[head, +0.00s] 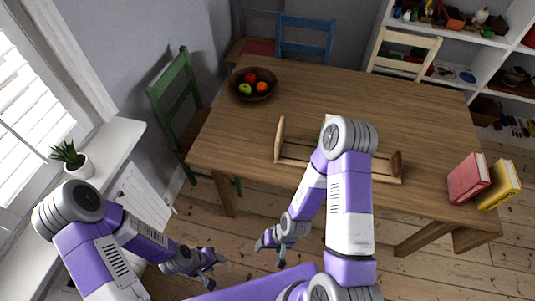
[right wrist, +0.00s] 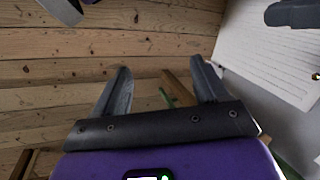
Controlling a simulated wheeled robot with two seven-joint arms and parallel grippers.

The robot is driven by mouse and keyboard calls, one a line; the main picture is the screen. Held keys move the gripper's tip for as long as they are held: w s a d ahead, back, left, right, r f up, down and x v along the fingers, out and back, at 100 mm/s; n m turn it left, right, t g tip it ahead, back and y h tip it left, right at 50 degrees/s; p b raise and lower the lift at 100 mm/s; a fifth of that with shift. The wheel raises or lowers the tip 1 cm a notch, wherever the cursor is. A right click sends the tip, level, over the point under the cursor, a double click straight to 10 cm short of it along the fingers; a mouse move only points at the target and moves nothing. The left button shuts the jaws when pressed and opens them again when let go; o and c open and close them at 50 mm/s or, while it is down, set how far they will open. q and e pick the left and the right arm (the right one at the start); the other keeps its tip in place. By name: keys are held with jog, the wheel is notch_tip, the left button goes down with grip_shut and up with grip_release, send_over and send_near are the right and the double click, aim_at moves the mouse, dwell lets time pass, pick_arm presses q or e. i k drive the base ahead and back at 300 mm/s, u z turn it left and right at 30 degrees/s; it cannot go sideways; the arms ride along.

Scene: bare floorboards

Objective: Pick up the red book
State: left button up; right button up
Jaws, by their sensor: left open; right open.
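The red book (head: 469,178) stands upright at the right front corner of the wooden table (head: 420,110), just left of a yellow book (head: 500,186). My right gripper (head: 272,245) is open and empty, low in front of the table and well to the left of the red book. In the right wrist view its two fingers (right wrist: 162,82) are spread with nothing between them. My left gripper (head: 214,263) is open and empty, further left and also low over the floor. The red book is not in the right wrist view.
A wooden book rack (head: 294,153) stands on the table, partly hidden by my right arm. A fruit bowl (head: 252,92) is at the far left of the table. Green (head: 178,101), blue (head: 304,38) and cream (head: 404,52) chairs surround it.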

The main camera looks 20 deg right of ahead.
aim_at(471, 176)
jog(key=z, duration=3.65)
jog(key=i, duration=2.25)
jog(key=u, duration=2.05)
